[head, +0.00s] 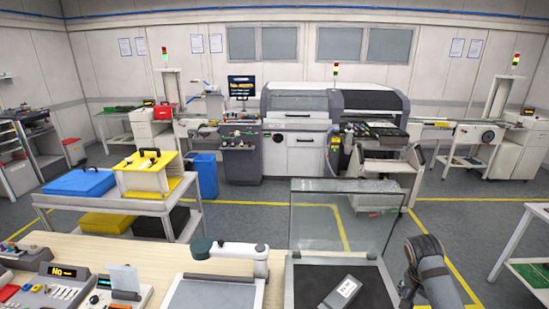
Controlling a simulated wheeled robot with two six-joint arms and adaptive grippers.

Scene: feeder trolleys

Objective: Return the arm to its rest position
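Part of my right arm (432,275), grey with a dark ringed joint, rises at the lower right, beside the dark tray with the clear upright panel. Its gripper cannot be made out. My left arm and gripper are not in view. No object is seen in a gripper.
A wooden bench (150,252) fills the front left, with a control box (62,272), small parts and a white jointed device (235,252). A grey handheld device (340,292) lies in a dark tray (375,290) below a clear panel (340,220). A trolley (150,206) carries a blue case (80,182) and a yellow rack (150,172). Machines line the back.

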